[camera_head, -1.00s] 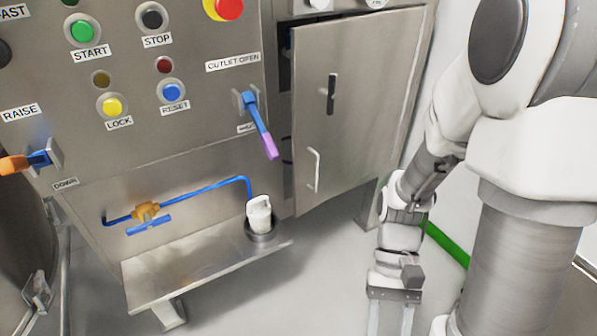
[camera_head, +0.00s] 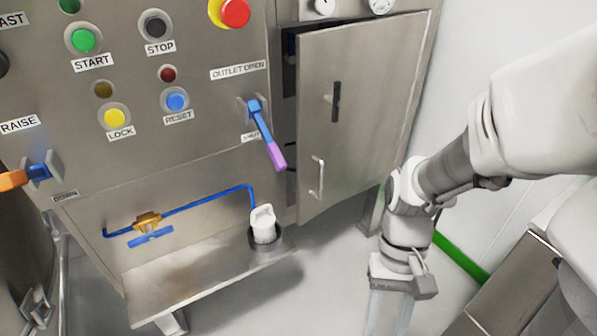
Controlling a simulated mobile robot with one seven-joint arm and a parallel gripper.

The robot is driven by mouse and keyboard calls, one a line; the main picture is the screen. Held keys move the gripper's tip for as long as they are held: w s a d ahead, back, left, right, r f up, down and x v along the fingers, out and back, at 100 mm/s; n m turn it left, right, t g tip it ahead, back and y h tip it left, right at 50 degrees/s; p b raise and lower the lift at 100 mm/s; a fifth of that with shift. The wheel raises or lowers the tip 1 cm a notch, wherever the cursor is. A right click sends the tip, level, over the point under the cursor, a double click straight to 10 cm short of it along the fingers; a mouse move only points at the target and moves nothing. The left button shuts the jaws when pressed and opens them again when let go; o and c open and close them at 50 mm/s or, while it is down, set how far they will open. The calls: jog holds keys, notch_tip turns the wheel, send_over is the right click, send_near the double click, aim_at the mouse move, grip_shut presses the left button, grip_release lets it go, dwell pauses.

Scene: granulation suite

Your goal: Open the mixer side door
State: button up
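The mixer side door (camera_head: 365,110) is a grey steel panel on the right of the machine front. It stands slightly ajar, with a dark gap along its left and top edges. A pale bar handle (camera_head: 318,178) sits low on its left side, and a black latch (camera_head: 336,101) sits higher up. My gripper (camera_head: 390,318) points down at the bottom of the picture, below and right of the handle and apart from the door. Its two pale fingers look spread with nothing between them; their tips run out of the frame.
A blue lever with a purple grip (camera_head: 277,156) sticks out left of the door. A steel shelf (camera_head: 190,285) holds a white container (camera_head: 264,224) in a dark cup. A steel cabinet (camera_head: 515,285) stands at lower right. The floor before the door looks clear.

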jog(key=w+r+t+p, duration=0.2)
jog(key=r+p, duration=0.5)
jog(key=r, duration=0.5)
jog(key=w+r+t+p, duration=0.2)
jog(key=r+t+p, duration=0.3)
jog(key=r, duration=0.8)
jog(key=w+r+n+t+p, duration=0.1)
jog(key=r+t+p, duration=0.2)
jog(key=r+p, duration=0.6)
notch_tip(320, 180, up, 4)
jog(key=shift+w+r+t+h+p, duration=0.1)
jog(key=shift+w+t+h+p, duration=0.2)
jog(key=shift+w+h+p, duration=0.1)
